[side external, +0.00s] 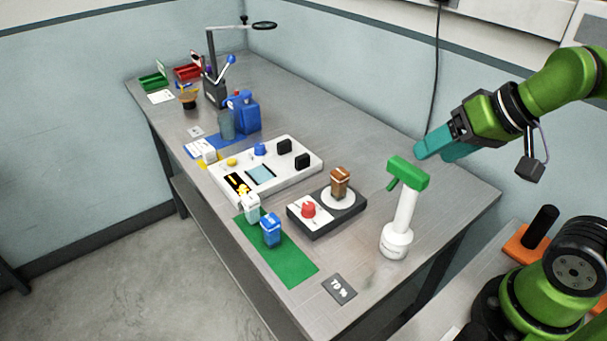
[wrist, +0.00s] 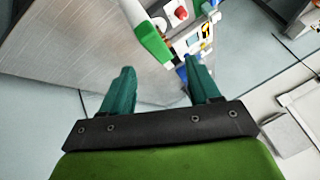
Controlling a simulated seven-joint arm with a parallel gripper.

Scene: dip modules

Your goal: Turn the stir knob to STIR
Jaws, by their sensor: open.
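The stir knob is most likely the red knob (side external: 309,206) on the white face of a dark stirrer base (side external: 326,228) in the side external view. The red knob also shows small at the top of the wrist view (wrist: 181,13). Its pointer direction is too small to read. A brown jar (side external: 340,183) stands on the round white plate of the same base. My gripper (side external: 433,147) has teal fingers and is open and empty. It is raised above the right back part of the table, apart from the knob. Its fingers also show in the wrist view (wrist: 160,88).
A white spray bottle with a green head (side external: 409,176) stands between my gripper and the stirrer base. A white panel (side external: 297,178) with knobs and a screen lies further left. A grey card (side external: 339,289) lies near the front edge.

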